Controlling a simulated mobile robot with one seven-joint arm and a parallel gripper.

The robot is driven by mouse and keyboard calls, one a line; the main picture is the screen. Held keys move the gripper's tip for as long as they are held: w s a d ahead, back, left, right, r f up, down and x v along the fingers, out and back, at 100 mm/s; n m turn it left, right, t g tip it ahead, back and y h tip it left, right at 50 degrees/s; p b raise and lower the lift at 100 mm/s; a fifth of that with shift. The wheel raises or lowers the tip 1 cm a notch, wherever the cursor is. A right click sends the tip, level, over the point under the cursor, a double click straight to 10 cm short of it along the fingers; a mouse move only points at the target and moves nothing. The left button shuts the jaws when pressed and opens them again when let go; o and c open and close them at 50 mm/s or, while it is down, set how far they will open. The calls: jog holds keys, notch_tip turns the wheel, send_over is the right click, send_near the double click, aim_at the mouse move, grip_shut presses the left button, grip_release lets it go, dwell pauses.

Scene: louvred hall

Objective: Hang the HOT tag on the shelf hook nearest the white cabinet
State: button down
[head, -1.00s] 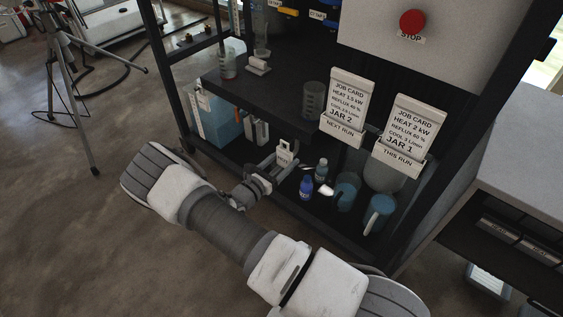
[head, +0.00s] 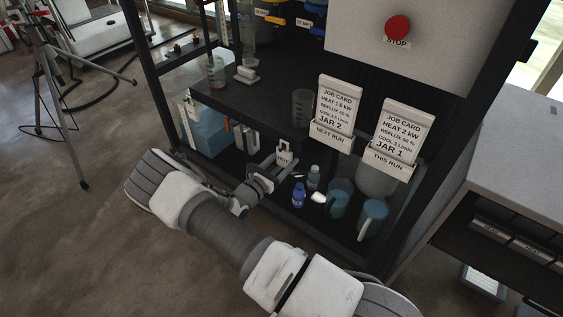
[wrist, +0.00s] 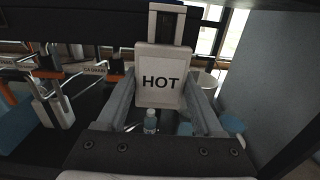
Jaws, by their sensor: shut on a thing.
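The white HOT tag (wrist: 161,82) is upright between the two fingers of my gripper (wrist: 161,108), its lettering facing the wrist camera. A pale loop with a dark opening (wrist: 170,22) rises above it at the top of the wrist view. In the head view the tag (head: 284,152) is small, at the tip of my gripper (head: 272,167), in front of the rack's lower bay. The pale grey-white cabinet (head: 515,150) stands right of the rack. I cannot make out the shelf hook nearest it; the dark shelf edge (wrist: 75,30) lies behind the tag's top.
Below and right of the tag stand a blue bottle (head: 298,195), a grey-blue bottle (head: 314,178) and two blue mugs (head: 338,200) (head: 372,218). Two job cards (head: 338,108) (head: 402,130) stand on the shelf above. A grey side panel (wrist: 270,80) closes the right of the wrist view.

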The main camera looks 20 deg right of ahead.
jog(key=shift+f, duration=0.15)
dwell(0.6)
jog(key=shift+f+b, duration=0.4)
jog(key=shift+f, duration=0.15)
grip_release()
jog(key=shift+a, duration=0.1)
jog(key=p+v, duration=0.1)
jog(key=v, duration=0.6)
dwell(0.3)
